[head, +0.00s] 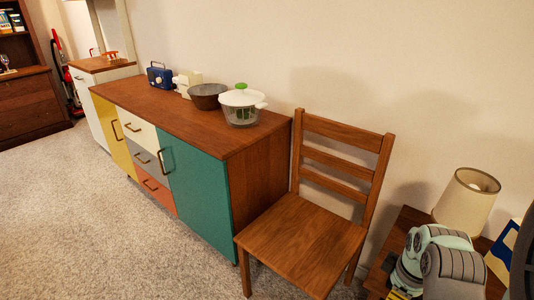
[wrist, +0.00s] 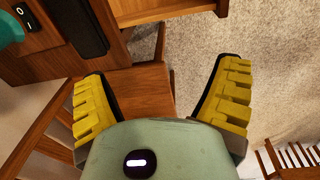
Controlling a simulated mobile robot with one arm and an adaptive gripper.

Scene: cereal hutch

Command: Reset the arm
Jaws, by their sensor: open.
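My gripper (wrist: 160,80) shows in the wrist view with its two yellow ridged fingers spread wide. Nothing is between the fingers; brown wooden furniture and pale carpet show beyond them. In the head view, parts of my arm are folded at the lower right corner, beside the lamp and in front of the small wooden table (head: 403,222). The fingers cannot be made out clearly there.
A wooden chair (head: 305,235) stands right of a sideboard (head: 165,103). A lamp (head: 466,200) stands close by my arm. Open carpet (head: 75,215) lies left.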

